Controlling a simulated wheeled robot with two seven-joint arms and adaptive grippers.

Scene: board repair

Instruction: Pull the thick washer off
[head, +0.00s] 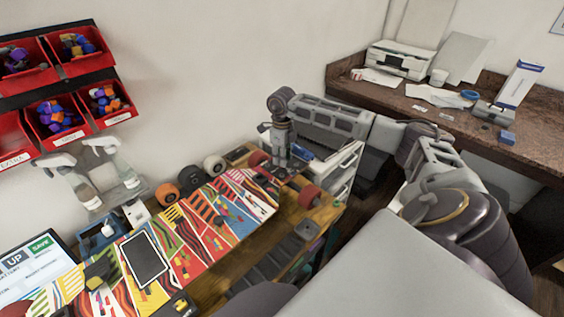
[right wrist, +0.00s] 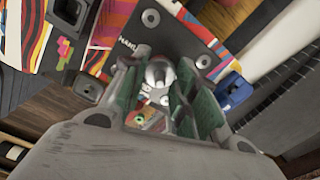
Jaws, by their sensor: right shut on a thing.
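My right gripper (head: 283,160) reaches down to the far right end of the colourful board (head: 185,232) on the workbench. In the right wrist view its green-padded fingers (right wrist: 170,90) are closed in around a silver rounded metal part (right wrist: 158,74), which looks like the end of an axle. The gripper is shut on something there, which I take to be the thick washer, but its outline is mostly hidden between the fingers. A dark plate with white lettering (right wrist: 185,35) lies just beyond the fingers. My left gripper is not in view.
Loose wheels stand along the board: an orange one (head: 167,194), a white one (head: 214,166) and a red one (head: 309,197). Spray bottles (head: 102,165) stand at the back left, under red bins (head: 58,121). A dark counter (head: 450,115) with a printer (head: 398,60) is at right.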

